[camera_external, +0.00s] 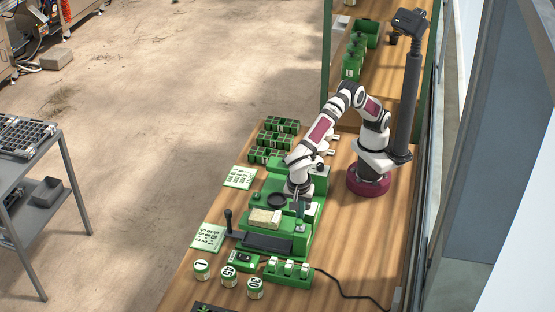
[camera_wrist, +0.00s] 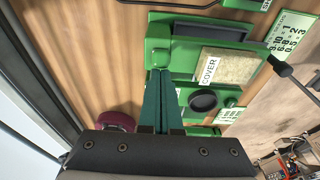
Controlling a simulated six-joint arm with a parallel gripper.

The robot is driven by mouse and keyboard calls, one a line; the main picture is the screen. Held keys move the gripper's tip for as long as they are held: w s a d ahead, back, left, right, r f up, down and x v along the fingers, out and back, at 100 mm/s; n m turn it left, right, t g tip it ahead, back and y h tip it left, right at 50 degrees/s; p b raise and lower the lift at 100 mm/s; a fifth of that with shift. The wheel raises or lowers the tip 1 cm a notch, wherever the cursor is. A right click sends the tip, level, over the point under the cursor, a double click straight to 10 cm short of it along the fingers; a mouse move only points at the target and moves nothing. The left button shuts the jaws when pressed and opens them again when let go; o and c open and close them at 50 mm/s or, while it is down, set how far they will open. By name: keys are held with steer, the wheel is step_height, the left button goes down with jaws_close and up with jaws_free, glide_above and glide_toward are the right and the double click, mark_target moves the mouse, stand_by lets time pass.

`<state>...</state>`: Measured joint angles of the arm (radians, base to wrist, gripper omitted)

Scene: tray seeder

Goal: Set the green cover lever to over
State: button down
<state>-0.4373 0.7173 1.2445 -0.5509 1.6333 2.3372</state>
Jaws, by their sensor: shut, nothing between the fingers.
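The green seeder machine (camera_external: 276,193) stands on the wooden bench; it also shows in the wrist view (camera_wrist: 180,72). A white label reading COVER (camera_wrist: 209,70) lies along a tan, grainy bed (camera_wrist: 232,68) on it. A small rounded green piece (camera_wrist: 158,58) stands just past my fingertips; it may be the cover lever, but I cannot tell for sure or read its setting. My gripper (camera_wrist: 160,72) has teal fingers, closed together and empty, right beside that piece. In the external view my gripper (camera_external: 300,212) points down at the machine's right side. Contact is unclear.
A black handle with a ball knob (camera_external: 228,213) sticks up at the machine's left. A round black cup (camera_wrist: 203,101) sits beside the tan bed. Numbered tins (camera_external: 228,276) and a green block with white switches (camera_external: 288,270) stand in front.

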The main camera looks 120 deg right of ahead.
steer(key=shift+w+a+f, duration=0.1)
steer(key=shift+w+a, duration=0.15)
steer(key=shift+a, duration=0.15)
step_height(320, 180, up, 3)
steer(key=s+d, duration=0.2)
steer(key=d, duration=0.1)
steer(key=w+a+r, duration=0.4)
steer(key=a+r, duration=0.1)
steer(key=shift+r, duration=0.4)
steer(key=shift+w, duration=0.1)
